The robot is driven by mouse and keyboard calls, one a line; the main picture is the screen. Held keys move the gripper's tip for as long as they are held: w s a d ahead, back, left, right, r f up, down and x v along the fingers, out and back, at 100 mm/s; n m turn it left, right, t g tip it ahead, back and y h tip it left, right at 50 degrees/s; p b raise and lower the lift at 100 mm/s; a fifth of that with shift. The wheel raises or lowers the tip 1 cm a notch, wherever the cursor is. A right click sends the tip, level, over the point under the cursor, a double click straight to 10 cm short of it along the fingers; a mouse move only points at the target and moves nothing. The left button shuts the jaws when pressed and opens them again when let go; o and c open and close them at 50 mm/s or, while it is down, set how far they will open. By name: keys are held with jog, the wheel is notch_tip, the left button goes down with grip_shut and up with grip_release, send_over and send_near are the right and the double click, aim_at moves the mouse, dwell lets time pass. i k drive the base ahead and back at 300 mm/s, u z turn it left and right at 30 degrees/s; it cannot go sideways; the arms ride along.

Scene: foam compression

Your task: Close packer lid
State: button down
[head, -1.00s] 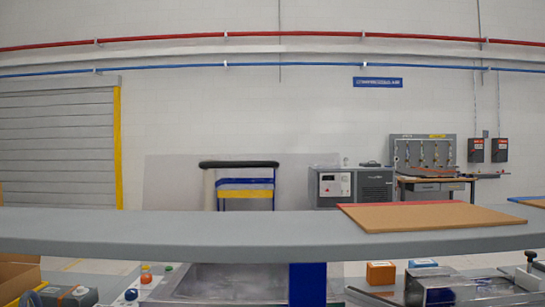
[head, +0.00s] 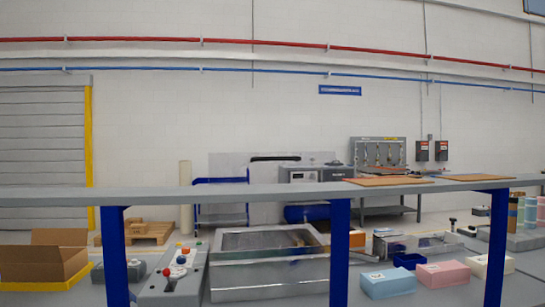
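The packer appears to be the grey metal box (head: 268,280) on the bench, low in the middle of the head view. A framed panel with a dark, see-through-looking middle, which looks like its lid (head: 262,229), lies across its top. I cannot tell from here whether the lid is fully down. A blue post of the shelf cuts across the box's right end. A control box (head: 172,281) with a red knob and blue and white knobs stands just left of it. My gripper is not in view.
A long grey shelf (head: 270,193) on blue posts crosses in front of the bench. An open carton (head: 45,262) is at the left.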

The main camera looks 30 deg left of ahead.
aim_at(274, 253)
jog(key=k, duration=1.3)
jog(key=u, duration=1.15)
jog(key=i, duration=1)
